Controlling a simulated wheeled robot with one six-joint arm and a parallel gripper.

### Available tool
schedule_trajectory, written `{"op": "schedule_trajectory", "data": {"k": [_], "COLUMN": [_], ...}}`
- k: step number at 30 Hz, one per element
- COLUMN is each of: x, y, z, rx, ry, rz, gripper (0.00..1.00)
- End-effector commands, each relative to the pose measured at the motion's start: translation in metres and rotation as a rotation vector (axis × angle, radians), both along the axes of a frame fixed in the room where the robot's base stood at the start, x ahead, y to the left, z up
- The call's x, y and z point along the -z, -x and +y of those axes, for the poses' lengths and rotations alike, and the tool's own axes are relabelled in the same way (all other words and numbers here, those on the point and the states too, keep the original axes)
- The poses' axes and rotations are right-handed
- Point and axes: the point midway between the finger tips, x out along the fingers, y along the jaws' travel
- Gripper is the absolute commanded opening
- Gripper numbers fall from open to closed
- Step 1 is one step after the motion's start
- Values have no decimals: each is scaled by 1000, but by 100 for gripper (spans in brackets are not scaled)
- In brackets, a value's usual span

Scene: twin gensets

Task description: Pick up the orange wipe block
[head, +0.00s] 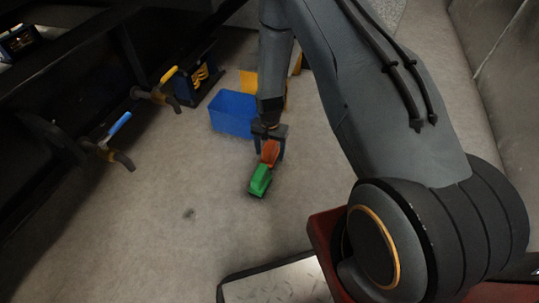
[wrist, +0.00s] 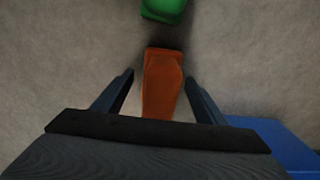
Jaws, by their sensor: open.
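The orange wipe block (head: 270,152) is on the grey floor, partly covered by my gripper in the head view. In the wrist view the orange wipe block (wrist: 162,82) lies between the two fingers, with its far end reaching beyond the fingertips. My gripper (head: 269,155) is open and points down around the block. In the wrist view my gripper (wrist: 160,77) shows a gap on each side of the block. The near end of the block is hidden behind the gripper body.
A green block (head: 260,179) lies just beyond the orange one; it also shows in the wrist view (wrist: 163,9). A blue bin (head: 232,113) stands close beside my gripper. Pipes with a yellow-handled valve (head: 168,75) and a blue-handled valve (head: 119,124) are at left. Floor at lower left is clear.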

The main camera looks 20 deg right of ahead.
Motion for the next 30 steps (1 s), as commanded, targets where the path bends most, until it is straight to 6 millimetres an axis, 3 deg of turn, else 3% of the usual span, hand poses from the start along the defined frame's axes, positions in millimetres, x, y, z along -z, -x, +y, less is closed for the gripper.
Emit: {"op": "schedule_trajectory", "data": {"k": [6,15,23,30], "x": [0,-1,-3,-27], "y": [0,0,0,-1], "z": [0,0,0,0], "rx": [0,0,0,0], "ry": [0,0,0,0], "rz": [-1,-1,-1,-3], "gripper": [64,14,14,14]}}
